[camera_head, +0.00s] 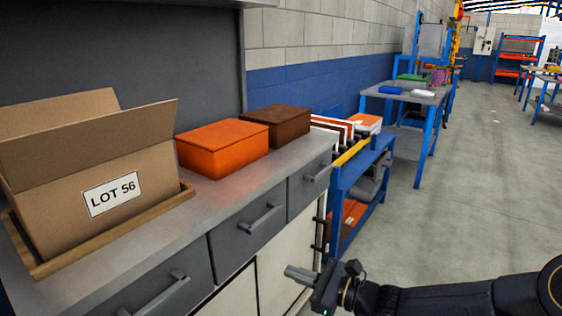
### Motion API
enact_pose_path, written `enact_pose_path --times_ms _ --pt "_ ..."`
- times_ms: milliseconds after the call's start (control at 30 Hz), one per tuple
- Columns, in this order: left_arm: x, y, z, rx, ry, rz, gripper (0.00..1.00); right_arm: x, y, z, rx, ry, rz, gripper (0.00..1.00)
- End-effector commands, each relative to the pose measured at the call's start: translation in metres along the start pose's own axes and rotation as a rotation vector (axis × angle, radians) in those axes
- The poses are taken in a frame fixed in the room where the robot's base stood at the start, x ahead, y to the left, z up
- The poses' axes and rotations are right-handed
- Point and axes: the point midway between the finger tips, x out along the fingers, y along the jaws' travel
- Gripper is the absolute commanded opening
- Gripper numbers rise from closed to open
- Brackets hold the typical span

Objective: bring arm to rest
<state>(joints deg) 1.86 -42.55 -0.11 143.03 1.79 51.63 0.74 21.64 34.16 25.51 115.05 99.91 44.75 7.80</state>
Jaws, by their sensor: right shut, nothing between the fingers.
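My right gripper (301,274) is at the bottom middle, in front of the cabinet's lower doors and below the counter edge. Its fingers are together, point left and hold nothing. My right arm (430,299) stretches in from the lower right corner, roughly level. My left gripper is not in view.
A grey counter (165,235) with drawers carries an open cardboard box (95,180) labelled LOT 56 on a wooden tray (70,257), an orange box (222,148) and a brown box (276,125). A blue rack (345,185) stands beyond. The floor (480,190) at right is clear.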

Motion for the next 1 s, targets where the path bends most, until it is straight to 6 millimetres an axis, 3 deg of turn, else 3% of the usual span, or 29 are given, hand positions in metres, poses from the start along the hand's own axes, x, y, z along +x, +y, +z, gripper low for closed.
enact_pose_path --times_ms 100,200,433,600,967,1000 --pt "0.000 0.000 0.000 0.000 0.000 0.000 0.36 -0.029 0.036 0.034 -0.329 0.061 0.149 0.00" --pt "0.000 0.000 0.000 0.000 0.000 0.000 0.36 -0.062 0.069 0.048 -0.614 0.136 0.287 0.00" --pt "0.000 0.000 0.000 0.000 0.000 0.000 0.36 -0.152 0.126 0.049 -1.181 0.350 0.573 0.00" --pt "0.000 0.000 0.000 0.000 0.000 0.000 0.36 -0.207 0.144 0.039 -1.442 0.498 0.715 0.00" --pt "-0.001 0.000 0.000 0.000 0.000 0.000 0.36 -0.284 0.158 0.020 -1.755 0.749 0.892 0.00" --pt "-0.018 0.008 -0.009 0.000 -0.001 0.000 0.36 -0.283 0.152 0.040 -1.744 0.739 0.894 0.00"
